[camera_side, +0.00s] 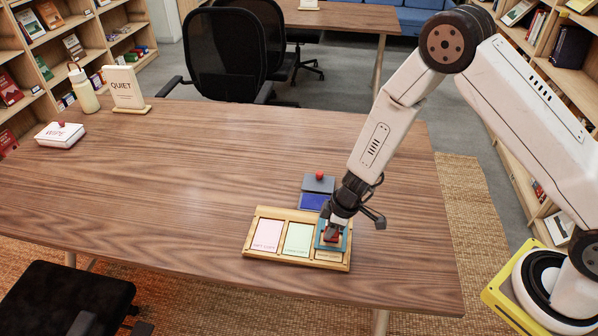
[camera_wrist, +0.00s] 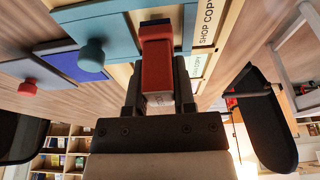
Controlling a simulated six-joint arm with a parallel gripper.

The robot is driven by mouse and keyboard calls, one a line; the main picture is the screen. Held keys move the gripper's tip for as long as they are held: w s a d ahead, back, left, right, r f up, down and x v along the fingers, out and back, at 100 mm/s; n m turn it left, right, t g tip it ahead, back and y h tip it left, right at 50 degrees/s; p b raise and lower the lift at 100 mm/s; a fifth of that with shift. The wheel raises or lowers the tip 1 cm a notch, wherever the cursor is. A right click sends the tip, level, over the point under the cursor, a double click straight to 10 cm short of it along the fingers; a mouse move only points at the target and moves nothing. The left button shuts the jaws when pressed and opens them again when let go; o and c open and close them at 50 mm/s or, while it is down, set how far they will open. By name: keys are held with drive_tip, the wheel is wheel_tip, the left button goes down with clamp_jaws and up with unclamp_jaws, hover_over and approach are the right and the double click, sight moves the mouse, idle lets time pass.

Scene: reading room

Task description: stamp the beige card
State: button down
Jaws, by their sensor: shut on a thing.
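The wooden tray (camera_side: 250,252) holds a pink card (camera_side: 268,234), a green card (camera_side: 298,239) and, at the right, the beige card (camera_side: 327,255). A teal frame (camera_side: 320,244) lies over the beige card and hides most of it; a strip reading SHOP COPY shows beside the frame. My gripper (camera_side: 335,227) is over this right-hand compartment, shut on a red stamp (camera_wrist: 157,68). The stamp's dark blue end is at the teal frame (camera_wrist: 105,35); whether it touches the card is hidden.
Behind the tray are a blue ink pad (camera_side: 314,202) and a grey lid (camera_side: 318,183) with a red knob. A white WIPE box (camera_side: 60,135), a bottle (camera_side: 84,90) and a QUIET sign (camera_side: 126,88) stand far left. The table's middle is clear.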

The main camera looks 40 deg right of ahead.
drive_tip(key=shift+f, duration=0.45)
idle(1.1)
drive_tip(key=shift+r, duration=3.55)
drive_tip(key=shift+w, duration=0.1)
